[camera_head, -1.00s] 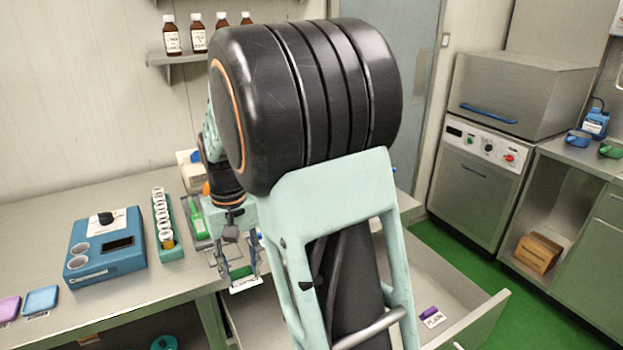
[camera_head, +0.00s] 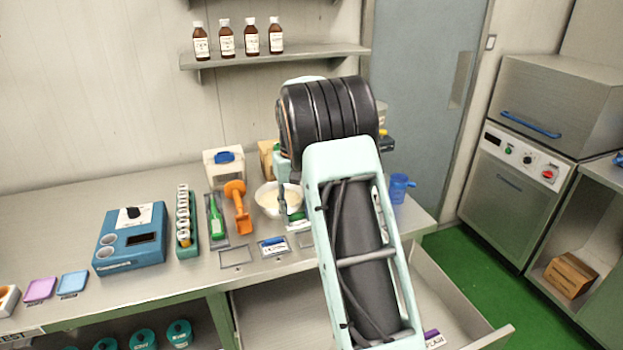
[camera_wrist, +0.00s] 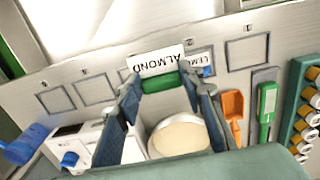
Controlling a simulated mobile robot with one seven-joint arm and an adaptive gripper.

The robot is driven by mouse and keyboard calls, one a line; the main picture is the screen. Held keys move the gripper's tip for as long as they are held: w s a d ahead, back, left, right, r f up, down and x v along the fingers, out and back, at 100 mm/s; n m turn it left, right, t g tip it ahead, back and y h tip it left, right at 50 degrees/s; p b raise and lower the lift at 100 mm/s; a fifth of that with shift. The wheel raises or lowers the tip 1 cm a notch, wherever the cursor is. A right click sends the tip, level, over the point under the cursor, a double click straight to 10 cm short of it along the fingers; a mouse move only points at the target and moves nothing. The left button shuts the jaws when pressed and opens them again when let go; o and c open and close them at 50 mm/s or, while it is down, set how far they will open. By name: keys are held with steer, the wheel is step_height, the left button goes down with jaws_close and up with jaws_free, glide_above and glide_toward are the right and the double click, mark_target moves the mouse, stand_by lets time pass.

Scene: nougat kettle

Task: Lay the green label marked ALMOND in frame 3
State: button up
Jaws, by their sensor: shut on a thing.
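My gripper (camera_wrist: 161,85) is shut on the green label (camera_wrist: 159,82), whose white card reads ALMOND, in the wrist view. The label is over the row of frames on the bench, and its card covers most of the area around frame 3. I cannot tell whether it touches the bench. In the head view the held label is partly hidden behind my arm. A blue label reading LEMON (camera_head: 272,246) lies in the frame to the left there; it also shows in the wrist view (camera_wrist: 204,62), partly covered.
Empty frames lie either side: one at the left (camera_head: 237,256), two beyond frame 3 (camera_wrist: 55,100). An open drawer (camera_head: 455,297) is below the bench front.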

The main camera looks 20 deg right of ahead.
steer(key=w+d+r+p, duration=0.1)
steer(key=w+d+p, duration=0.3)
steer(key=w+d, duration=0.1)
steer(key=shift+w+d+f+b, duration=0.15)
steer(key=shift+f+b, duration=0.7)
steer(key=shift+f, duration=1.2)
steer(key=shift+w+d+f+b, duration=0.1)
steer(key=shift+f+b, duration=0.75)
steer(key=shift+f, duration=1.15)
steer(key=shift+w+d+f+b, duration=0.15)
steer(key=shift+f+b, duration=0.7)
steer(key=shift+f, duration=1.2)
steer(key=shift+s+f+b, duration=0.15)
steer(key=shift+f+b, duration=0.25)
steer(key=shift+b, duration=0.15)
steer(key=o, duration=0.9)
steer(key=shift+o, duration=0.4)
steer(key=o, duration=0.5)
steer(key=shift+r, duration=0.1)
